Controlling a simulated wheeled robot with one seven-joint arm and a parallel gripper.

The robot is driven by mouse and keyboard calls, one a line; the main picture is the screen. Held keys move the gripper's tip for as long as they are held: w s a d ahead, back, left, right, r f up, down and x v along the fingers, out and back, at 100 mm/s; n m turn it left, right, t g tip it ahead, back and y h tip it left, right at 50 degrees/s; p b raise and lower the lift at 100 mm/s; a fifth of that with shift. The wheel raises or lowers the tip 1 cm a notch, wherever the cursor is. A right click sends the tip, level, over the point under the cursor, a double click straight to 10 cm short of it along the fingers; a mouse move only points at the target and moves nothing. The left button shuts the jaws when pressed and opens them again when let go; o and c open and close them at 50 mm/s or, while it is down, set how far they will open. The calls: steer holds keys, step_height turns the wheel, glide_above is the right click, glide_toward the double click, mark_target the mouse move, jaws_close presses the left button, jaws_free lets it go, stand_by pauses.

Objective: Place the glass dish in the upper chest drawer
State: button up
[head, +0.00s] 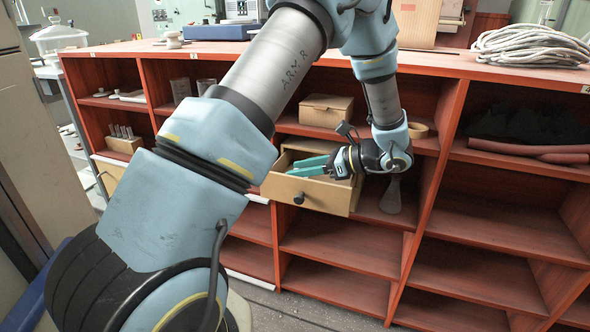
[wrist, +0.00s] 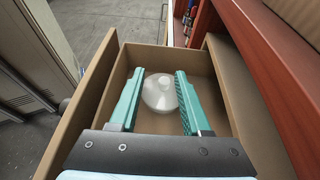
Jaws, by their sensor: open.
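The upper chest drawer (head: 300,194) is pulled open from a small wooden chest standing in the red shelf unit. My gripper (head: 308,168) is over this drawer, its teal fingers reaching into it. In the wrist view the glass dish (wrist: 160,92), pale with a small knob on top, sits on the drawer (wrist: 136,54) floor. My gripper (wrist: 158,100) is open, with one finger on each side of the dish and a visible gap to both. In the head view the dish is hidden by the drawer front and my gripper.
A tape roll (head: 417,130) and a dark flared object (head: 391,196) are right of my gripper. Coiled rope (head: 530,46) lies on the bench top. The lower shelves (head: 340,245) are empty.

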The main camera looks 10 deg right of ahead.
steer(key=shift+p+v, duration=0.35)
steer(key=shift+v, duration=2.45)
